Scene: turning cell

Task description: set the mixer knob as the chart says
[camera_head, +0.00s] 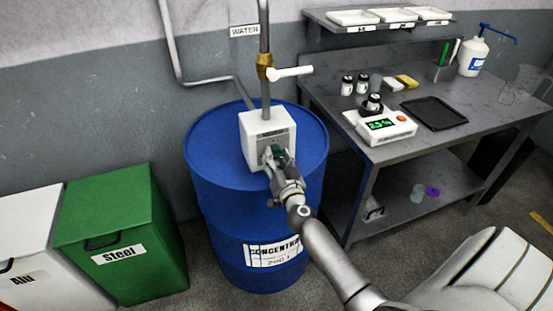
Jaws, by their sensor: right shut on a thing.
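The mixer is a white box (259,124) on top of a blue concentrate drum (215,160). A pipe with a brass fitting and a white lever (292,72) rises from the box. My right gripper (277,157) is at the front face of the box, shut on the mixer knob. The fingers hide most of the knob, and its setting cannot be read. I cannot make out a chart in this view. My left gripper is not in view.
A grey bench (340,97) stands right of the drum, with a lit scale (380,125), a black tray (434,113), small bottles and a white pump bottle (473,56). A shelf (385,27) holds white trays. A green steel bin (120,235) and a white bin (30,245) stand left.

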